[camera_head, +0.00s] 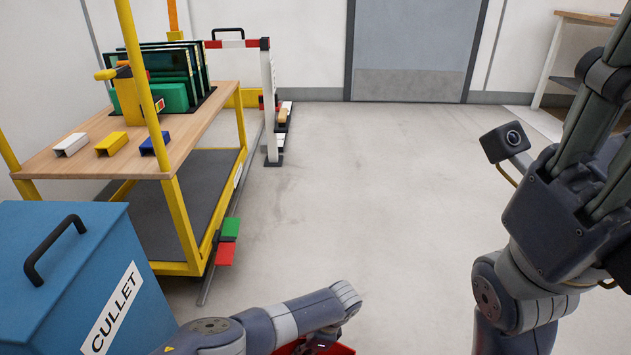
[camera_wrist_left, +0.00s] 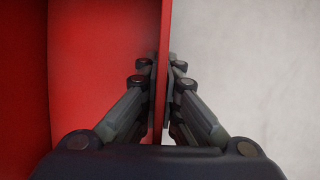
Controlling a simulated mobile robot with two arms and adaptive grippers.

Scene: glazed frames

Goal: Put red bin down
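The red bin (camera_head: 335,349) shows only as a small strip at the bottom edge of the head view, under my left wrist. The rest of it is out of frame or hidden by my arm. In the left wrist view the red bin (camera_wrist_left: 90,60) fills the left side, with its wall running between the fingers. My left gripper (camera_wrist_left: 162,85) is shut on that wall, one finger inside the bin and one outside. In the head view, my right arm is raised at the right, and its gripper's fingertips are not clearly shown.
A blue box labelled CULLET (camera_head: 60,260) stands at the lower left. Behind it is a yellow-framed cart (camera_head: 195,205) with a wooden top (camera_head: 80,163) holding coloured blocks and dark panels. A red-and-white barrier (camera_head: 268,100) stands behind. The grey floor (camera_head: 350,190) in the middle is clear.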

